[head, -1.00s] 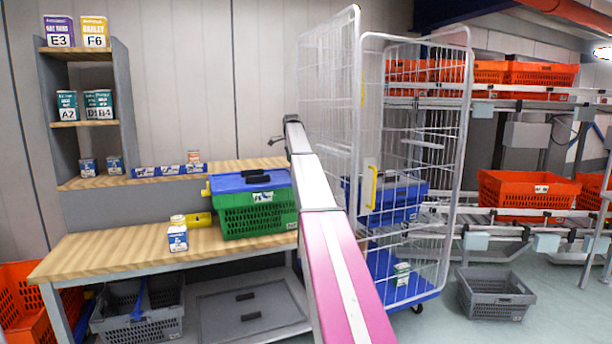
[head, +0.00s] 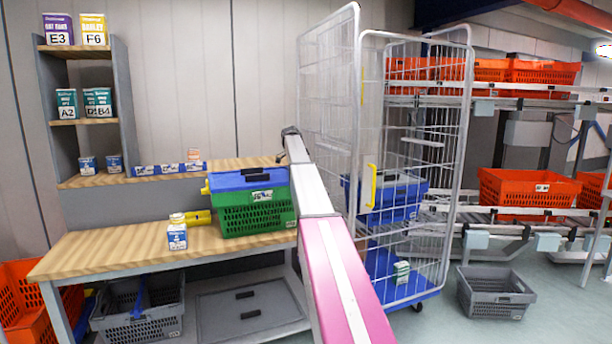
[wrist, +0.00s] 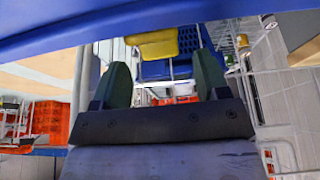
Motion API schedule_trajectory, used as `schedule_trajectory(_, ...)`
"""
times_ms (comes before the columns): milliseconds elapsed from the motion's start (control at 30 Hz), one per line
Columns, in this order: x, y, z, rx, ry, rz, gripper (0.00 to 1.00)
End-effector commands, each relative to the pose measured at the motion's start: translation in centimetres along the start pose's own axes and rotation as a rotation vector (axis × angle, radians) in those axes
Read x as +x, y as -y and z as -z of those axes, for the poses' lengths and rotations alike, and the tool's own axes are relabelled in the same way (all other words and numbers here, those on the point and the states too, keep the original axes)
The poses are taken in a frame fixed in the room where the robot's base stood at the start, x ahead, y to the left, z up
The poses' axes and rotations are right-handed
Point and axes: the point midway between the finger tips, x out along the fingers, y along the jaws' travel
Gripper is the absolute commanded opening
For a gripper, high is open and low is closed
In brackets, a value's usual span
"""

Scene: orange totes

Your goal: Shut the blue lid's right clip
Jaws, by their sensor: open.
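The blue lid (head: 238,179) lies on the green tote (head: 255,217) on the bench. In the wrist view the lid (wrist: 160,20) spans the top as a large blue band, very close. A yellow piece (wrist: 157,46), apparently the right clip, hangs below the lid edge, above and between my fingers in the picture. In the head view the lid's right end is partly behind my arm, and I cannot make out the right clip. A yellow clip (head: 205,188) shows at the left end. My gripper (wrist: 160,82) is open, with nothing seen between its fingers.
A wire roll cage (head: 440,150) with a blue tote (head: 405,205) stands right of the bench. The bench top (head: 110,252) is clear at the left. Orange totes (head: 525,190) sit on racks at right.

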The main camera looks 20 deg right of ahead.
Motion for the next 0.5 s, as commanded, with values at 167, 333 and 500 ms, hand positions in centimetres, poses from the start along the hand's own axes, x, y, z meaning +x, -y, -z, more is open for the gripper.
schedule_trajectory(167,2.6,0.0,-0.1,0.000,0.001,-0.001,0.68)
schedule_trajectory(333,3.4,0.0,-0.1,0.000,0.001,0.000,0.68)
schedule_trajectory(500,3.5,0.0,-0.1,0.000,0.001,0.000,0.68)
